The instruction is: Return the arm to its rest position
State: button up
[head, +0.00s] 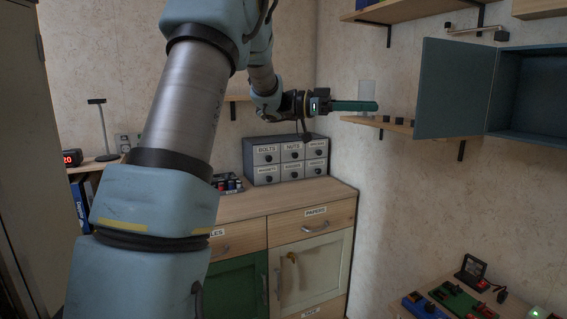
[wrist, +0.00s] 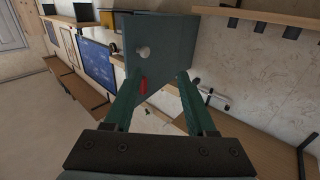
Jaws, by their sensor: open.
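My gripper (head: 372,105) is at the end of my raised arm, in the upper middle of the head view. Its green fingers point right, over the small wall shelf and towards the open cabinet door. In the head view the fingers overlap and show nearly edge-on. In the wrist view my gripper (wrist: 160,76) has its two green fingers spread apart with nothing held between them. Beyond the fingertips the blue-grey cabinet door (wrist: 165,38) shows its round pale knob (wrist: 143,52). I cannot tell the exact gap between the fingertips and the door.
The blue-grey wall cabinet (head: 535,92) has its door (head: 450,95) swung open. A small shelf (head: 375,127) carries several dark items below my gripper. A labelled drawer box (head: 285,160) stands on the wooden counter (head: 290,200). A bench with coloured items is at lower right.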

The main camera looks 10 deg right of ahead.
jog(key=w+a+f+n+t, duration=0.2)
jog(key=w+a+n+t, duration=0.2)
jog(key=w+n+t, duration=0.7)
jog(key=w+a+f+n+t+y, duration=0.35)
jog(key=a+f+t+y, duration=0.5)
jog(key=a, duration=0.45)
jog(key=s+a+f+n+g+y, duration=0.3)
jog(key=s+a+f+n+y, duration=0.15)
jog(key=a+f, duration=0.3)
jog(key=s+a+f+n+g+y, duration=0.1)
jog(key=s+a+f+g, duration=0.1)
jog(key=s, duration=0.5)
jog(key=s+a+f+g+y, duration=0.1)
jog(key=s+a+f+g, duration=0.2)
jog(key=s+f, duration=0.2)
jog(key=s+a+f+n+g+y, duration=0.1)
jog(key=s+a+f+g, duration=0.1)
jog(key=s, duration=0.9)
jog(key=shift+s+a+f+n+g+y, duration=0.15)
jog(key=shift+a+f+n+g+y, duration=0.15)
jog(key=shift+f+g, duration=0.45)
